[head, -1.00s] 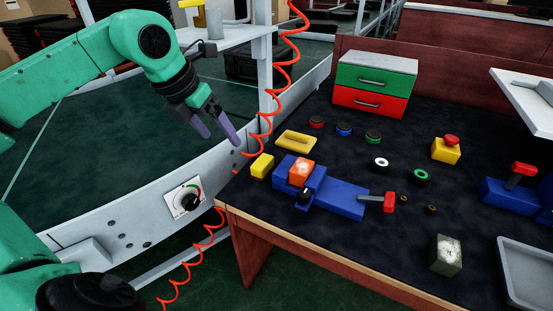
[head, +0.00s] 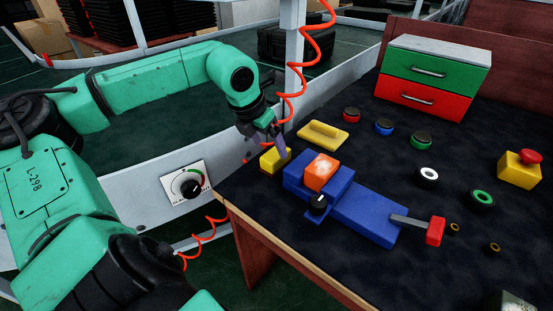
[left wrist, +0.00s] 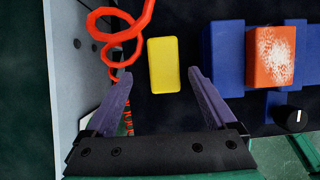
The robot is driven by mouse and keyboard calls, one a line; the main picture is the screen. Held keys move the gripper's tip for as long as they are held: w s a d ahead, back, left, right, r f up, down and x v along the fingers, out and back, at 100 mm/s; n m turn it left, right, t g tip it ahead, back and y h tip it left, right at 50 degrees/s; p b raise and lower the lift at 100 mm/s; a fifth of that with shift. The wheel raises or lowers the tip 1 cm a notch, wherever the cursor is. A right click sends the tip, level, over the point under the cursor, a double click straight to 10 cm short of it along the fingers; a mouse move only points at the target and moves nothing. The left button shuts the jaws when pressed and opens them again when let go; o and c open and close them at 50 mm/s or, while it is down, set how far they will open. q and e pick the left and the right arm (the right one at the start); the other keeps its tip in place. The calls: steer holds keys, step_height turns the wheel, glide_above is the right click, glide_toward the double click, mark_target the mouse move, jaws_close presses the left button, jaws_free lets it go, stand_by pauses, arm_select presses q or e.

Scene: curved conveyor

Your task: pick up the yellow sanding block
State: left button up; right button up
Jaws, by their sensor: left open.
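The yellow sanding block (head: 270,162) lies at the left edge of the dark bench top, left of the blue fixture. My left gripper (head: 281,147) is right at it in the head view, and a purple finger covers part of its top. In the left wrist view the yellow sanding block (left wrist: 163,65) lies between the two spread fingertips of my left gripper (left wrist: 160,74), with a gap on each side. The jaws are open and hold nothing. I cannot tell how far the fingertips are above the bench. My right gripper is not in view.
A blue fixture (head: 365,212) with an orange block (head: 321,172) stands close to the right. A flat yellow piece with a handle (head: 323,135) lies behind. A red coiled hose (head: 316,45) hangs beside the gripper. The conveyor's grey side wall (head: 150,208) borders the bench's left.

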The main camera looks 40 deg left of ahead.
mark_target(274, 153)
arm_select(q)
steer(key=x, duration=0.5)
steer(key=shift+w+d+f, duration=0.1)
steer(key=shift+d+f, duration=0.15)
jaws_close()
step_height(274, 153, up, 10)
steer(key=shift+r+p, duration=0.1)
steer(key=shift+p, duration=0.5)
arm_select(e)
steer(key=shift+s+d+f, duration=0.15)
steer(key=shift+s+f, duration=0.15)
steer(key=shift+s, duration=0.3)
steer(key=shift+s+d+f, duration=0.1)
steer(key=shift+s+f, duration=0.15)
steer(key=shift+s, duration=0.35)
